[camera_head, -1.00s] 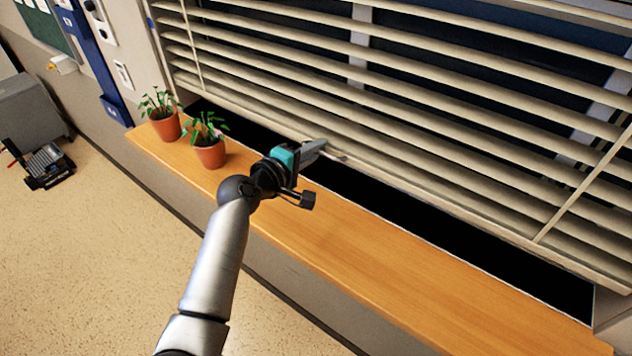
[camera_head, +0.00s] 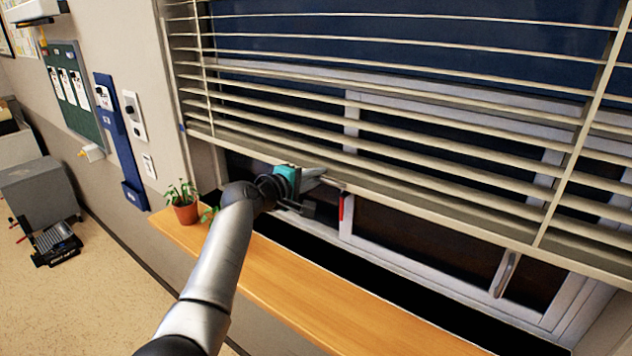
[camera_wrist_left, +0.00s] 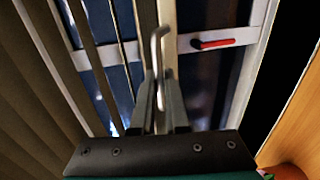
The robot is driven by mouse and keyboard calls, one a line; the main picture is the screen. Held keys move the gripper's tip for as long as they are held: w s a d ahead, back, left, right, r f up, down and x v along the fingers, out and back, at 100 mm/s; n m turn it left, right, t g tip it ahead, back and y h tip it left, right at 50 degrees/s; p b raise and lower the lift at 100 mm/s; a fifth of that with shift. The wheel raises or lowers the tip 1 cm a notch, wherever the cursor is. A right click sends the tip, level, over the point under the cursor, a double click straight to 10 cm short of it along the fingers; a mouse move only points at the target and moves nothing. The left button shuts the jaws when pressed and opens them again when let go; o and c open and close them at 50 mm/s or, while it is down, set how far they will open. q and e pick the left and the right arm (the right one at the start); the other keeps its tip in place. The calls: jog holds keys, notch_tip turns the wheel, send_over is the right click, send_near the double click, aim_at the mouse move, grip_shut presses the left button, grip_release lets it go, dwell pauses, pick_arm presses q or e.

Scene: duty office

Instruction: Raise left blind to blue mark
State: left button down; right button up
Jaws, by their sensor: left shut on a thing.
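The blind (camera_head: 400,140) has cream slats and hangs across the window in the head view. Its bottom rail (camera_head: 430,215) is above the sill, with dark glass visible below. My left gripper (camera_head: 320,178) is at this rail, shut on a pale bent handle; in the left wrist view the handle (camera_wrist_left: 157,55) stands between the fingers of the left gripper (camera_wrist_left: 160,105). A small blue spot (camera_head: 182,128), perhaps the blue mark, shows on the left window edge near the rail's left end. My right gripper is not in view.
A wooden sill (camera_head: 300,300) runs below the window. A potted plant (camera_head: 185,212) stands at its left end, with leaves of another partly hidden by my arm. A red window handle (camera_wrist_left: 213,44) is close to the gripper.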

pick_arm(q)
jog(key=shift+r, duration=0.45)
jog(key=c, duration=0.9)
grip_release()
jog(key=shift+f, duration=0.1)
jog(key=shift+c, duration=0.2)
jog(key=shift+s+a, duration=0.1)
jog(key=v, duration=1.5)
